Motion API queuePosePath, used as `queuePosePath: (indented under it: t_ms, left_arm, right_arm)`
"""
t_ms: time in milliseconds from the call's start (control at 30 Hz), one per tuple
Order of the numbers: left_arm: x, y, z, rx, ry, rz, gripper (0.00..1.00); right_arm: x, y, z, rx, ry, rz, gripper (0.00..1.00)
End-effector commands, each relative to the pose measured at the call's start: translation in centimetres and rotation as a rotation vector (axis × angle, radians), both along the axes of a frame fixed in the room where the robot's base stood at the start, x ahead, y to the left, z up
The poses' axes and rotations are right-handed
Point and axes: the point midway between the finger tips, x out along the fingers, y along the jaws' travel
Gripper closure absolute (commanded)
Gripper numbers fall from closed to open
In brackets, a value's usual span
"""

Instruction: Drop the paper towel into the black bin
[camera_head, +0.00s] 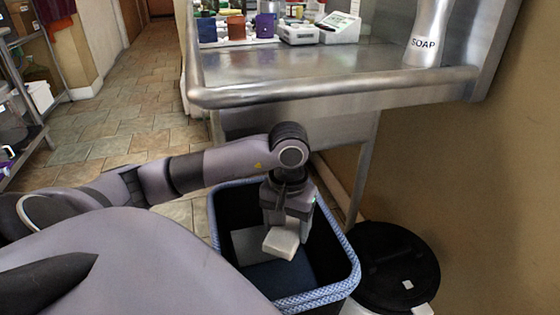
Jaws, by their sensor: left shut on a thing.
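My left gripper (286,212) points down over the open bin and is shut on a whitish, block-like piece, which I take as the paper towel (281,242). The bin (352,268) has a dark inside and a blue-and-white patterned rim. It stands on the floor under the front of the steel counter. The paper towel shows inside the outline of the bin's opening; its exact height against the rim is hard to tell. A flat greyish patch shows behind it in the bin, and I cannot tell what it is. My right gripper is not in view.
A white bucket with a black lid (395,262) stands close to the bin's right side, by the wall. The steel counter (300,82) overhangs behind, carrying a soap bottle (428,35), a scale (338,27) and several small containers. Tiled floor (110,120) is open at the left.

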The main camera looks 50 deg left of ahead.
Motion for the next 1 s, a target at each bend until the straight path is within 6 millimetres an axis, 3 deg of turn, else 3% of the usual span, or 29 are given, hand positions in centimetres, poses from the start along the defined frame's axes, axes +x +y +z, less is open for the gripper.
queuePosePath:
  t_ms: [233, 267, 333, 367, 667, 1000]
  left_arm:
    - [0.0, 0.0, -0.1, 0.0, -0.001, 0.0, 0.62]
    - [0.0, 0.0, -0.1, 0.0, -0.001, 0.0, 0.3]
    - [0.0, 0.0, -0.1, 0.0, 0.0, 0.0, 0.08]
    - [0.0, 0.0, -0.1, 0.0, 0.0, 0.0, 0.04]
    - [0.0, 0.0, 0.1, -0.001, -0.001, 0.0, 0.04]
    - [0.1, 0.1, 5.2, 0.002, -0.004, 0.001, 0.04]
  right_arm:
    - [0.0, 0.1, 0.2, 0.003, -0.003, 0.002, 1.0]
    - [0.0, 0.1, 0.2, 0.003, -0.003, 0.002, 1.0]
    - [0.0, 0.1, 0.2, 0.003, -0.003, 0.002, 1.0]
    - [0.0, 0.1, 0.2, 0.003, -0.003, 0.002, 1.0]
    - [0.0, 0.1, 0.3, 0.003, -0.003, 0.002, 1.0]
    - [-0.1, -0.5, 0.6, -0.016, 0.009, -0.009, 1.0]
